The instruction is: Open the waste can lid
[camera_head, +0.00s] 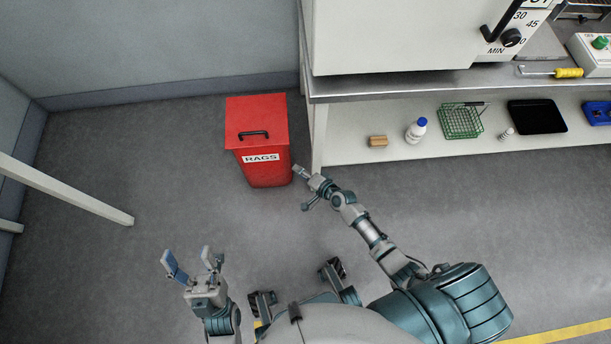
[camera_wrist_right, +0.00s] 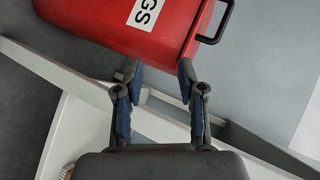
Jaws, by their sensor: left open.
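The red waste can (camera_head: 266,172), labelled RAGS, stands on the floor near the wall, left of the workbench. Its lid (camera_head: 257,115) is down, with a black handle (camera_head: 253,134) at the front edge. My right gripper (camera_head: 303,188) is open and empty beside the can's front right corner, below lid height as far as I can tell. In the right wrist view the can (camera_wrist_right: 110,28) and its handle (camera_wrist_right: 222,22) lie beyond the open fingers (camera_wrist_right: 160,76); contact is not clear. My left gripper (camera_head: 188,260) is open and empty over the floor, front left of the can.
The workbench (camera_head: 318,152) stands close to the right of the can. Its lower shelf holds a bottle (camera_head: 416,129), a green basket (camera_head: 460,121) and a black tray (camera_head: 537,116). A pale beam (camera_head: 70,192) juts in at left. The floor around the can's left and front is clear.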

